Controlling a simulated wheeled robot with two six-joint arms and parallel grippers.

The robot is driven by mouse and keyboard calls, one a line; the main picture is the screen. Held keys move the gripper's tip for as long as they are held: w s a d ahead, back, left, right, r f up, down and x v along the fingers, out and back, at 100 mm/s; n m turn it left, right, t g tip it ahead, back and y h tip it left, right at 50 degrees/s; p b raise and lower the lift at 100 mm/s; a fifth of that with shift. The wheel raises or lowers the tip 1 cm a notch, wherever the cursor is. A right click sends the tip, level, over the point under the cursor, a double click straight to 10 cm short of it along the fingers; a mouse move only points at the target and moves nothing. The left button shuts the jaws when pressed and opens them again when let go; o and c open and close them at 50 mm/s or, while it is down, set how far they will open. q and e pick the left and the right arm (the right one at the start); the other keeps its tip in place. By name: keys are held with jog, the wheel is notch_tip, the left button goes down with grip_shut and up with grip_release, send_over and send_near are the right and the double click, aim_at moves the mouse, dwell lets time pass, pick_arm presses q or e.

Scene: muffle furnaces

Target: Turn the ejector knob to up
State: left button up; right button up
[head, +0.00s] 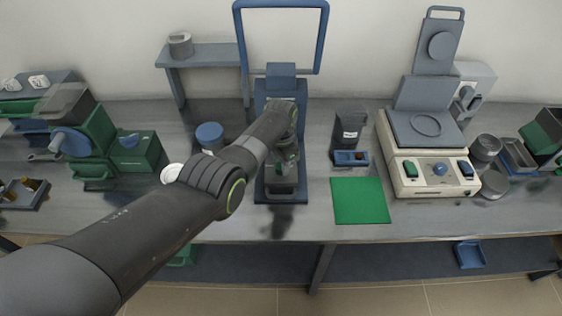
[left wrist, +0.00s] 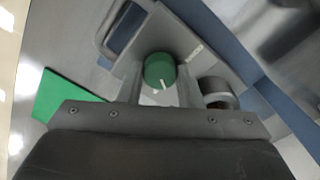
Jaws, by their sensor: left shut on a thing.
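The green round ejector knob (left wrist: 159,71) sits between the two fingers of my left gripper (left wrist: 160,88) in the left wrist view. The gripper is shut on its sides. A short white mark on the knob points toward the bottom of that view. A grey plate with a small white label (left wrist: 194,53) lies behind the knob. In the head view my left arm reaches the blue and grey press (head: 281,197) at mid-bench, and the left gripper (head: 286,167) is at its front. The arm hides much of the press and the knob there. My right gripper is not in view.
A blue frame (head: 322,40) rises above the press. A green mat (head: 360,200) lies to its right, with a small blue switch box (head: 350,158) behind. A cream machine (head: 437,182) stands further right. A green machine (head: 96,135) stands at left.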

pick_arm(q)
jog(key=m, duration=0.5)
jog(key=shift+m, duration=0.4)
dwell(0.3)
jog(key=o, duration=1)
jog(key=shift+r, duration=0.1)
jog(key=shift+r+p, duration=0.25)
jog(key=shift+p, duration=0.2)
notch_tip(320, 180, up, 5)
jog(key=shift+f+p, duration=0.1)
jog(key=shift+p, duration=0.95)
notch_tip(320, 180, up, 12)
jog(key=shift+f+b, duration=0.1)
jog(key=shift+b, duration=0.6)
